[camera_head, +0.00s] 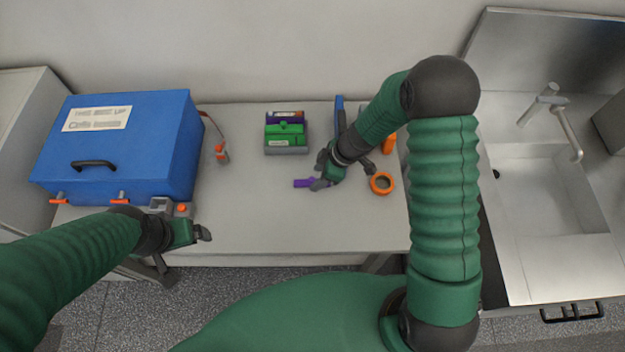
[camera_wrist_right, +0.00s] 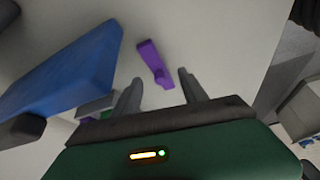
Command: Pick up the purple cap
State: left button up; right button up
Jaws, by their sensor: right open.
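The purple cap (camera_head: 303,183) lies on the grey table, just left of my right gripper (camera_head: 323,180) in the head view. In the right wrist view the purple cap (camera_wrist_right: 155,63) is a narrow piece lying just beyond and between the fingertips of my right gripper (camera_wrist_right: 159,79). The right fingers are apart, with nothing clearly held. In the head view the fingers overlap the cap's right end. My left gripper (camera_head: 200,233) is over the table's front left edge, and its opening is unclear.
A blue box (camera_head: 150,145) stands at the table's left. A green and purple battery holder (camera_head: 286,148) is behind the cap. An orange ring (camera_head: 382,183) lies right of my right gripper. A sink (camera_head: 550,190) is at the far right. The table's front middle is clear.

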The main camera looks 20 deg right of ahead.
aim_at(313, 179)
jog(key=x, duration=0.2)
jog(key=shift+w+a+f, duration=0.1)
jog(key=shift+a+f, duration=0.2)
jog(key=shift+a, duration=0.05)
jog(key=shift+w+a+f, duration=0.15)
jog(key=shift+f, duration=0.05)
jog(key=shift+a, duration=0.15)
grip_shut()
